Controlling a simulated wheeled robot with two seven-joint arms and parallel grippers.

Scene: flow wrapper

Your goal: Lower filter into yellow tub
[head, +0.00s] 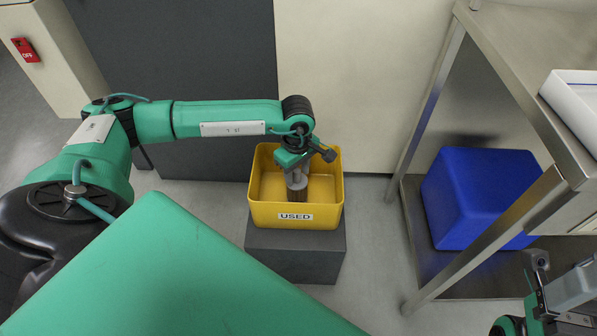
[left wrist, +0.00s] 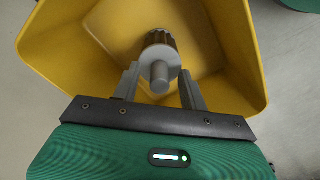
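The filter is a brown pleated cylinder (head: 299,196) with a grey end cap and a round grey knob (left wrist: 160,76). It hangs roughly upright inside the yellow tub (head: 260,214), which carries a "USED" label. My left gripper (head: 297,172) reaches down over the tub from above. I cannot tell whether the filter's lower end touches the tub floor. My right gripper (head: 566,300) is at the lower right, partly cut off, away from the tub.
The tub sits on a dark grey block (head: 295,258). A steel table (head: 500,30) stands at the right, with a blue bin (head: 470,195) on its lower shelf and a white tray (head: 575,95) on top. A pale machine wall is behind the tub.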

